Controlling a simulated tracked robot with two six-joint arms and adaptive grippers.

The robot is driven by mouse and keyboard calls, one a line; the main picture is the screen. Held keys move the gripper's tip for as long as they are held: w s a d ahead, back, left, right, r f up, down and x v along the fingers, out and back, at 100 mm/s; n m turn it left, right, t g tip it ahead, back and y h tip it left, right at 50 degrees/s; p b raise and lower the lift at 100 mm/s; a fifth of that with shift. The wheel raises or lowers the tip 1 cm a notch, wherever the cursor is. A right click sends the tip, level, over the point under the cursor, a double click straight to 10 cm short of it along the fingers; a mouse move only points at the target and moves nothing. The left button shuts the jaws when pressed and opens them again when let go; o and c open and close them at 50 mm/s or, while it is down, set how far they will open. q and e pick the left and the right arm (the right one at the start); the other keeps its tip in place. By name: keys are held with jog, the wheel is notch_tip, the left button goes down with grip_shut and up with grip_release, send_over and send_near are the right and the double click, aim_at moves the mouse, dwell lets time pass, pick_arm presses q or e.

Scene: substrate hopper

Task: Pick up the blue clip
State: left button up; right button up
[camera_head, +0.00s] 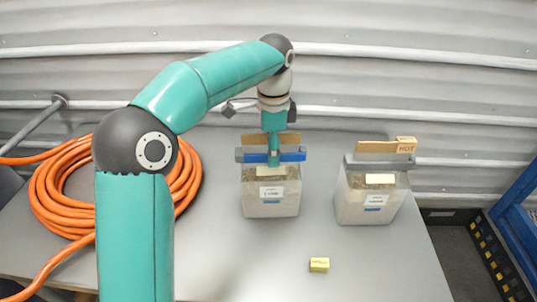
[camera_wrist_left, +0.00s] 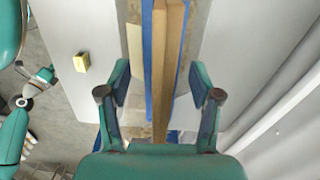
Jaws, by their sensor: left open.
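The blue clip (camera_head: 292,156) sits across the top of the left clear box (camera_head: 270,205), which holds brown substrate. In the left wrist view, blue strips of the clip (camera_wrist_left: 148,40) run lengthwise on both sides of a brown board. My left gripper (camera_head: 273,155) is above this box, at the clip's middle, and hides part of it. In the left wrist view my left gripper (camera_wrist_left: 160,85) is open. Its fingers stand apart on either side of the clip and board. I cannot tell whether they touch it.
A second box (camera_head: 370,208) stands to the right with a grey clip (camera_head: 430,161) and a board marked HOT (camera_head: 405,145). A yellow block (camera_head: 319,265) lies on the table (camera_head: 395,265) in front. An orange hose (camera_head: 60,200) is coiled at left. A corrugated wall (camera_head: 400,80) stands behind.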

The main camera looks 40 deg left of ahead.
pick_arm(q)
jog(key=shift+c, duration=0.2)
jog(key=c, duration=1.1)
jog(key=shift+c, duration=0.2)
